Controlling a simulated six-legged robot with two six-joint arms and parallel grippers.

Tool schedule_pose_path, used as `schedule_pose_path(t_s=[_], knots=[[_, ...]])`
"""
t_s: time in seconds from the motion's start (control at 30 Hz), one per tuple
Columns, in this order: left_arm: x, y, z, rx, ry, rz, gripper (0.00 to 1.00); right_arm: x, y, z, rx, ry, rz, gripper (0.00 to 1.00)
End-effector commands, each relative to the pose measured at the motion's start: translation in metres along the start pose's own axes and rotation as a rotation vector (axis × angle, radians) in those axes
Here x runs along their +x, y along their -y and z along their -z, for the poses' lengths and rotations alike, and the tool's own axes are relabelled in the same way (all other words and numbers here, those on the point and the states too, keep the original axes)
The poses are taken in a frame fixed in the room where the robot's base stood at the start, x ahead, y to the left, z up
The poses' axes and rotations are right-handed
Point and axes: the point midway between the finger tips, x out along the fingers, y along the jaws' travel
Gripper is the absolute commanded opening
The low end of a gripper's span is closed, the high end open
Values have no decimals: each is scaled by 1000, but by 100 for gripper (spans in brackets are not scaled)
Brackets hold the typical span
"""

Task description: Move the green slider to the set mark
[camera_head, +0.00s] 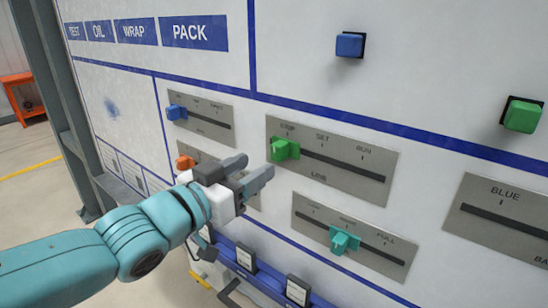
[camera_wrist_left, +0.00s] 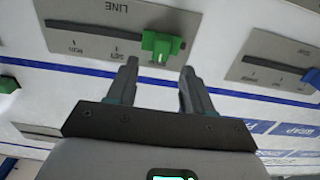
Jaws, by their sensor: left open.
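The green slider (camera_head: 285,149) sits at the left end of its slot on the grey LINE plate, at the first mark. The SET mark (camera_head: 322,135) is at the middle of that plate and RUN is at the right. In the left wrist view the green slider (camera_wrist_left: 160,47) shows upside down, beyond and between the fingertips. My left gripper (camera_head: 258,172) is open and empty, just below and left of the slider in the head view, apart from it. In the left wrist view both fingers of the left gripper (camera_wrist_left: 158,72) are spread. My right gripper is not in view.
A teal slider (camera_head: 343,241) sits on a plate below. A blue slider (camera_head: 177,112) and an orange slider (camera_head: 186,162), partly hidden plate, are to the left. A blue button (camera_head: 350,45) and a green button (camera_head: 522,115) stick out above. The panel between plates is flat.

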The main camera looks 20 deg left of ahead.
Motion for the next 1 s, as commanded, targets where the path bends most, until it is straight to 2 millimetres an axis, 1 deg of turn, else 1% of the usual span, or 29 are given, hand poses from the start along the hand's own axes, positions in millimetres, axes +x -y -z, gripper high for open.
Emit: schedule_pose_path(t_s=[0.03,0.1,0.2,0.3,0.4,0.5,0.73,0.77,0.8,0.87,0.9,1.0], knots=[[14,0,0,-1,3,-2,51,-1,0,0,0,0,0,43],[30,0,1,-2,2,-2,51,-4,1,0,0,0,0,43],[49,1,1,-1,2,-2,51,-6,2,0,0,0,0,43],[62,2,2,0,1,-1,51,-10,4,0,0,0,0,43],[70,2,2,0,0,0,51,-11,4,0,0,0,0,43],[74,2,1,0,0,0,51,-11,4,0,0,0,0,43],[74,2,1,0,-1,1,51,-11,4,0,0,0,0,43],[74,2,1,0,-1,1,45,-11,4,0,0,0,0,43],[74,2,1,0,-1,1,32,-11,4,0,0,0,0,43],[74,2,1,0,-1,1,12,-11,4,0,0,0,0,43],[74,2,1,0,-1,1,0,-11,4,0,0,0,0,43],[74,2,1,0,0,1,0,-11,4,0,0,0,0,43]])
